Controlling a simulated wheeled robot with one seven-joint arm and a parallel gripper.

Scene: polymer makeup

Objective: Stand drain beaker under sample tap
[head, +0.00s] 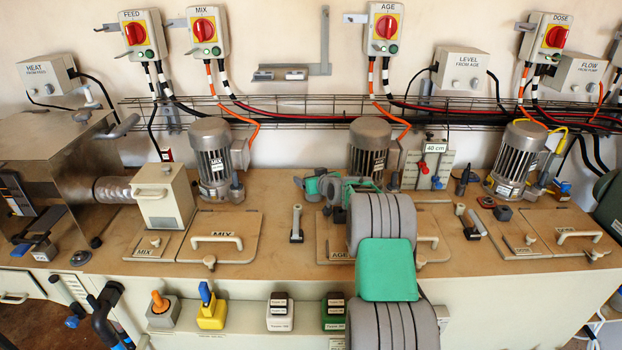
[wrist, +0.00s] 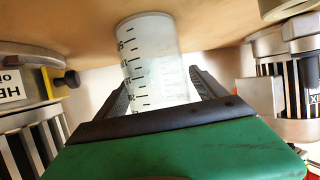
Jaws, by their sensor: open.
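A clear beaker (wrist: 150,58) with black graduation marks is in the wrist view, where the scene appears upside down. Its far end meets the tan bench top (wrist: 215,25). My gripper (wrist: 158,82) is open, with one finger on each side of the beaker. A gap shows at the right finger; the left finger is very close to the beaker, and I cannot tell whether it touches. In the head view my gripper (head: 302,183) points left above the bench, beyond my arm. I cannot make out the beaker there. I cannot surely identify the sample tap.
The MIX motor (head: 213,158) and AGE motor (head: 369,148) stand behind. A steel housing (head: 50,160) fills the left end. A small dark-based upright part (head: 297,224) and the MIX lid handle (head: 217,238) are nearby. Bench between the motors is fairly clear.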

